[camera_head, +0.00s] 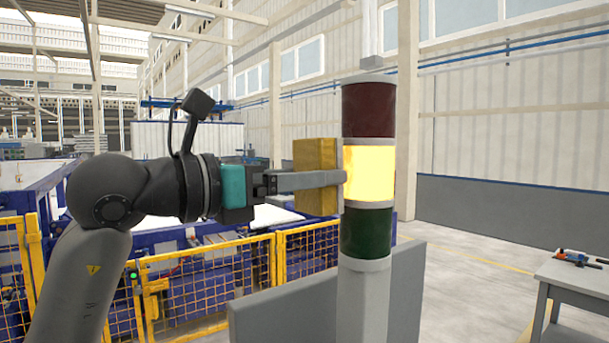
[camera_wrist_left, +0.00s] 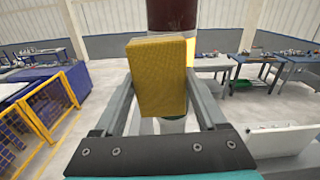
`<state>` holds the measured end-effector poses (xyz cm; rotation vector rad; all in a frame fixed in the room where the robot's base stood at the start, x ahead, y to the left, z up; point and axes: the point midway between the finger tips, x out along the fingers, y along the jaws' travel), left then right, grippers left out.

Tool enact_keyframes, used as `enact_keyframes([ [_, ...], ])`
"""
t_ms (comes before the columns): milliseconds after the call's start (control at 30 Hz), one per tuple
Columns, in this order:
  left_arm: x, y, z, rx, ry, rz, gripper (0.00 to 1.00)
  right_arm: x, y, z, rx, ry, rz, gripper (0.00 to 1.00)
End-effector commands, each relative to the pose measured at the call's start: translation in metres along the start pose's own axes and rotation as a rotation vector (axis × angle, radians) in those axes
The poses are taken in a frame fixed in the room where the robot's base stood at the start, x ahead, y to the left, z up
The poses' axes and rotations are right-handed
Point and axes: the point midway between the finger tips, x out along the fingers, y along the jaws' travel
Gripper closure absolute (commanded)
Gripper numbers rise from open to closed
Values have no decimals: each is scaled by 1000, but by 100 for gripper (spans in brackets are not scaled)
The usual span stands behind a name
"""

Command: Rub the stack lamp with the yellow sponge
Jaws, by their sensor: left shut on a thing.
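The stack lamp (camera_head: 368,160) stands upright on a grey post, with a dark red segment on top, a lit yellow one in the middle and a dark green one below. My left gripper (camera_head: 318,180) is shut on the yellow sponge (camera_head: 315,160) and holds it at the height of the lit segment, at the lamp's left side. In the left wrist view the sponge (camera_wrist_left: 159,77) sits between the two fingers and covers much of the lamp. I cannot tell whether the sponge touches the lamp. My right gripper is in neither view.
Yellow mesh fencing (camera_head: 205,280) and blue machinery stand behind my left arm. A grey panel (camera_head: 290,308) is behind the post. A grey table (camera_head: 580,280) with a tool on it stands at the right. Workbenches (camera_wrist_left: 225,66) show behind the lamp in the left wrist view.

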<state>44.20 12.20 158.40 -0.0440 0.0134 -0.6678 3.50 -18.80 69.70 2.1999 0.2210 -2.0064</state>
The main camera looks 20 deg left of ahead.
Motion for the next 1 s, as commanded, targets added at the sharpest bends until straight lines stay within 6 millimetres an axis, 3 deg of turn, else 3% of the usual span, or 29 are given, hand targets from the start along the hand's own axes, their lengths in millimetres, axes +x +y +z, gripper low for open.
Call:
enact_keyframes([
  [767, 14, 0, 1, 1, -2, 0, 71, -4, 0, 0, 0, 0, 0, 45],
  [1000, 14, -16, 0, 5, -2, -2, 71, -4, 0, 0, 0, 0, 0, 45],
])
